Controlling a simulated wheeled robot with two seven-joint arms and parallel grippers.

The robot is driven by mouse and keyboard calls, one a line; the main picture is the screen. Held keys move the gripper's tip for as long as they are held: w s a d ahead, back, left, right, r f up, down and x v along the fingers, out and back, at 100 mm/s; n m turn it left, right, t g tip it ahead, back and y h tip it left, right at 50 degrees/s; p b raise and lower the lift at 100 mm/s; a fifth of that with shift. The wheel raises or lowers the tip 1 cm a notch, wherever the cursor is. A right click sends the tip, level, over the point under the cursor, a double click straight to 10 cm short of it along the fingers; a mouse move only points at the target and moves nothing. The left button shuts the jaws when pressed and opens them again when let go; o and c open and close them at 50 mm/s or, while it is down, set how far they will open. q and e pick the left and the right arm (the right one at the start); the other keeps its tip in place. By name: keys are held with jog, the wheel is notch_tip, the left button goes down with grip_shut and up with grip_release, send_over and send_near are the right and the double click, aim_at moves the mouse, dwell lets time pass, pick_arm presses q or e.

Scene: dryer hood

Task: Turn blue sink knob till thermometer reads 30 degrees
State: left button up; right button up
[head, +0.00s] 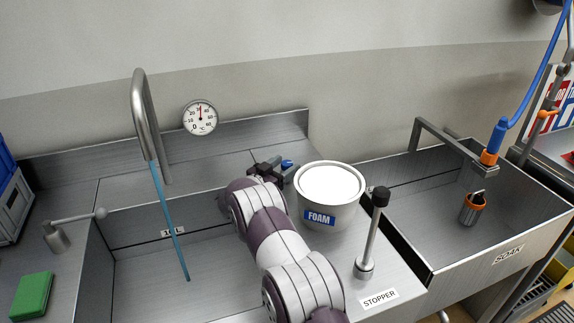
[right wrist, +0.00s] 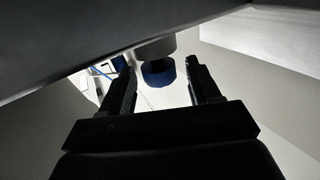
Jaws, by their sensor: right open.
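The blue sink knob (head: 287,163) sits at the back of the left sink, beside the white tub. In the right wrist view the knob (right wrist: 158,73) shows between my fingers, with a visible gap to each. My right gripper (head: 278,169) is open and reaches the knob from the left in the head view; my arm hides part of the sink. The round thermometer (head: 200,117) hangs on the back wall, its red needle pointing about straight up, near the 30 mark. My left gripper is not in view.
Blue water (head: 169,220) runs from the tall faucet (head: 139,112) into the left sink. A white FOAM tub (head: 328,195) stands close right of my arm. The STOPPER lever (head: 370,235) rises in front of it. A green sponge (head: 33,295) lies at left.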

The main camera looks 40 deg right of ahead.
jog(key=v, duration=1.1)
jog(key=shift+b, duration=0.35)
jog(key=shift+a, duration=0.1)
jog(key=w+a+r+n+t+y+p, duration=0.4)
jog(key=w+a+r+n+t+y, duration=0.15)
jog(key=a+n+t+y, duration=0.2)
jog(key=s+a+n+y+p, duration=0.1)
jog(key=s+a+n+y, duration=0.25)
jog(key=a+y, duration=0.3)
jog(key=s+a+f+n+g+y, duration=0.1)
jog(key=s+a+g, duration=0.1)
jog(key=s, duration=0.8)
jog(key=s+a+n+g+y+p, duration=0.1)
jog(key=s+g, duration=0.3)
jog(key=s, duration=0.6)
jog(key=s+a+f+n+g+y+p, duration=0.1)
jog(key=s+a+n+g, duration=0.1)
jog(key=s, duration=0.9)
jog(key=shift+a+f+n+g+y, duration=0.15)
jog(key=shift+a+g, duration=0.3)
jog(key=shift+g, duration=0.1)
jog(key=shift+a+f+n+g+y, duration=0.15)
jog(key=shift+a+g, duration=0.3)
jog(key=shift+g, duration=0.05)
